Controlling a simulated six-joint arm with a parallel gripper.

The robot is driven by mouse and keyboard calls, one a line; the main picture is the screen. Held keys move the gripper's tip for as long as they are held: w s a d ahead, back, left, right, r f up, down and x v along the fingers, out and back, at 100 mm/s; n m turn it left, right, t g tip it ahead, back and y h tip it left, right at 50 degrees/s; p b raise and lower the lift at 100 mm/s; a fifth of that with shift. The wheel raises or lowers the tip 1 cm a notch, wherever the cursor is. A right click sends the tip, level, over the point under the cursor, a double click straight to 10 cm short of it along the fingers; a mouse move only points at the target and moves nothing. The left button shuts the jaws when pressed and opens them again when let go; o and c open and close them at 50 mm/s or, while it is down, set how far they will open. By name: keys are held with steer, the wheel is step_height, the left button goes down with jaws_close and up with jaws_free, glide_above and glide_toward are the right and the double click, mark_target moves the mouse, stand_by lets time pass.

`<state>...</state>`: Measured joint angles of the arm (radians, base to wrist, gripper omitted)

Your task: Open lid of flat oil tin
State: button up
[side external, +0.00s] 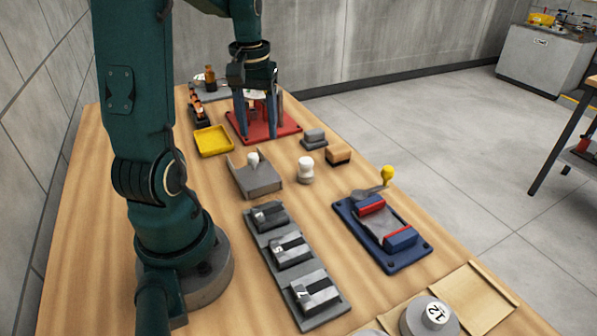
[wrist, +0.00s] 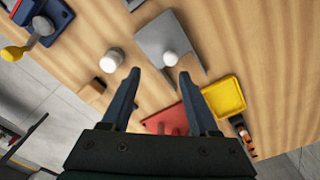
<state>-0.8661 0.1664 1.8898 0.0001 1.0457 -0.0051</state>
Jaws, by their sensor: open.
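A flat grey box (side external: 257,184) with a white knob (side external: 253,159) on it lies mid-table. It looks most like the oil tin, but I cannot be sure. In the wrist view the box (wrist: 168,38) lies beyond the fingertips, its knob (wrist: 171,58) near the gap between them. I cannot tell whether its top is a separate lid. My gripper (side external: 257,132) is open and empty, fingers pointing down. In the side view it appears over the red plate (side external: 291,123), behind the box. Its fingers also show in the wrist view (wrist: 159,75), apart from the box.
A yellow tray (side external: 212,141) lies left of the red plate. A white knobbed piece (side external: 306,169), a wooden block (side external: 338,154) and a grey block (side external: 313,138) stand to the right. A blue fixture (side external: 409,259) and a grey rack (side external: 299,268) lie nearer the camera.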

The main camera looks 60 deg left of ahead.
mark_target(252, 154)
steer(key=shift+s+a+f+n, duration=0.4)
steer(key=shift+s+a+f, duration=0.2)
steer(key=shift+s+f, duration=0.1)
steer(key=shift+f, duration=2.4)
steer(key=shift+c, duration=0.3)
jaws_close()
